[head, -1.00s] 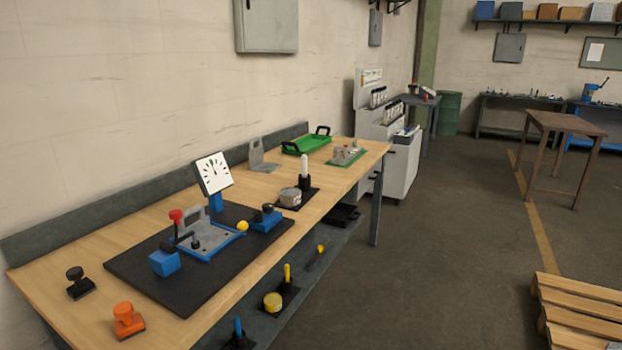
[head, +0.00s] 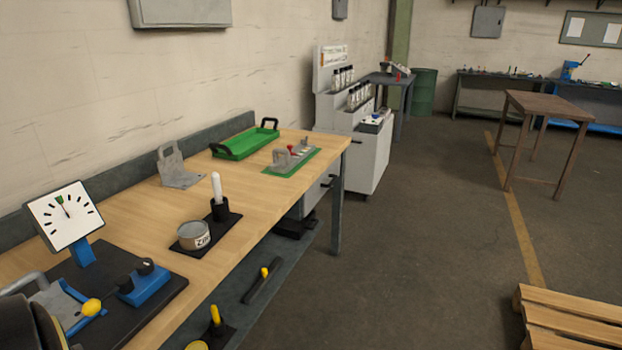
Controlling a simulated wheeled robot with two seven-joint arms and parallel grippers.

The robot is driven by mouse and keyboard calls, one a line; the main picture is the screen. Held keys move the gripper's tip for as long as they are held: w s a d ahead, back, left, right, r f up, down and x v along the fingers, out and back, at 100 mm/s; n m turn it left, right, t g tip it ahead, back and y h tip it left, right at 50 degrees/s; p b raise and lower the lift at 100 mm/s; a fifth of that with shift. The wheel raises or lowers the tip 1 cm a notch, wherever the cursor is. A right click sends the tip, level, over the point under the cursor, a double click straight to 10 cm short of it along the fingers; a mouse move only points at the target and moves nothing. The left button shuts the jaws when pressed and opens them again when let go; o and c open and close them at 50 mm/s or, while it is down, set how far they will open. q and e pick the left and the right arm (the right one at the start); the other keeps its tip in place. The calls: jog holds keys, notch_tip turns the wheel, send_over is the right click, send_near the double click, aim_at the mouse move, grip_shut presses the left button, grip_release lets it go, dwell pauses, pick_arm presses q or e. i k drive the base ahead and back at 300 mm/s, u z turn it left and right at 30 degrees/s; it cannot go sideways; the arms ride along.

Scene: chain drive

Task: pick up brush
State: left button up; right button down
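A white-handled tool, which looks like a brush (head: 217,188), stands upright in a black cup (head: 219,210) on a dark mat. A round tin (head: 193,235) stands on the same mat, left of the cup. The lower end of the tool is hidden in the cup. On the shelf below, a yellow-handled tool (head: 215,315) stands upright in a holder. A dark rounded part at the bottom left corner looks like my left arm. No fingertips of my left or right gripper show.
A dial gauge (head: 64,215) and a blue block (head: 145,284) stand on a black board at left. A grey bracket (head: 176,166), a green tray (head: 245,142) and a green-based fixture (head: 292,160) are further back. Floor right of the workbench (head: 130,212) is clear up to the pallet (head: 573,318).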

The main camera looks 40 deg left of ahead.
aim_at(215, 177)
jog(key=u, duration=0.15)
jog(key=i, duration=1.75)
jog(key=u, duration=1.75)
jog(key=i, duration=0.7)
jog(key=u, duration=0.55)
